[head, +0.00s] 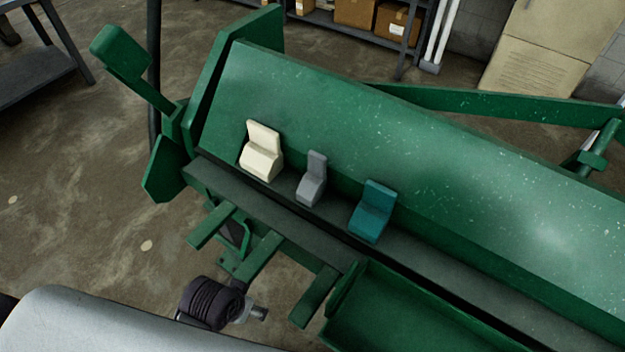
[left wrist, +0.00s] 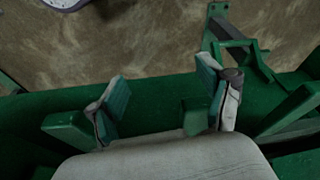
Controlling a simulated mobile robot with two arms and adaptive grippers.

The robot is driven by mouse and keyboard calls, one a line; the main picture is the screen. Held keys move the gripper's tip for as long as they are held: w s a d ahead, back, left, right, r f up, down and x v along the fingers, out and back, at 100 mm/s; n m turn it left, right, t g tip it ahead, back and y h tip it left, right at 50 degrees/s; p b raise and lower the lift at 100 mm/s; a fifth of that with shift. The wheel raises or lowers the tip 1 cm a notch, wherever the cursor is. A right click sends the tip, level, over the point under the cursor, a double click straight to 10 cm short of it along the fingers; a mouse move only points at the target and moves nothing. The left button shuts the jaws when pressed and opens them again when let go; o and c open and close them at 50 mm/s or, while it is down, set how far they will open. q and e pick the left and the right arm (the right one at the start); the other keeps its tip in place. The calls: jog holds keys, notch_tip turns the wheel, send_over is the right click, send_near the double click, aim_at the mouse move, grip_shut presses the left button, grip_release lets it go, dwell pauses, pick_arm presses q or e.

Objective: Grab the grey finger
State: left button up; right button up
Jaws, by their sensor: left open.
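The grey finger (head: 312,180) is a narrow, upright block with a sloped foot. In the head view it stands on the dark ledge of the green machine, between the cream finger (head: 261,152) and the teal finger (head: 372,212), with gaps on both sides. My left gripper (left wrist: 161,88) shows in the left wrist view with its two fingers spread apart and nothing between them. The grey finger does not show in that view. In the head view I cannot make out the left gripper's fingertips. My right gripper is in neither view.
The green machine (head: 420,165) has a sloping plate behind the fingers. Green bars (head: 258,257) stick out in front of its ledge, and a green tray (head: 420,320) is at the lower right. Shelves with boxes (head: 355,12) stand at the back. Floor is open at left.

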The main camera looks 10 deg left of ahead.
pick_arm(q)
notch_tip(320, 180, up, 8)
jog(key=t, duration=0.1)
jog(key=m+t+h, duration=0.2)
jog(key=t+h, duration=0.3)
jog(key=t, duration=0.3)
send_near(308, 187)
jog(key=shift+t, duration=0.3)
jog(key=x, duration=0.3)
jog(key=f+p+x, duration=0.1)
jog(key=x, duration=0.2)
jog(key=shift+w+d, duration=0.1)
jog(key=shift+d, duration=0.05)
jog(key=shift+w+d+f, duration=0.15)
jog(key=shift+w+f, duration=0.1)
jog(key=shift+w, duration=0.15)
jog(key=x, duration=0.1)
jog(key=p+x, duration=0.1)
jog(key=x, duration=0.2)
jog(key=shift+w+d+r+p, duration=0.1)
jog(key=shift+w+r+p, duration=0.15)
jog(key=shift+p, duration=0.05)
jog(key=shift+w+d+f, duration=0.1)
jog(key=shift+w+f, duration=0.1)
jog(key=shift+w, duration=0.15)
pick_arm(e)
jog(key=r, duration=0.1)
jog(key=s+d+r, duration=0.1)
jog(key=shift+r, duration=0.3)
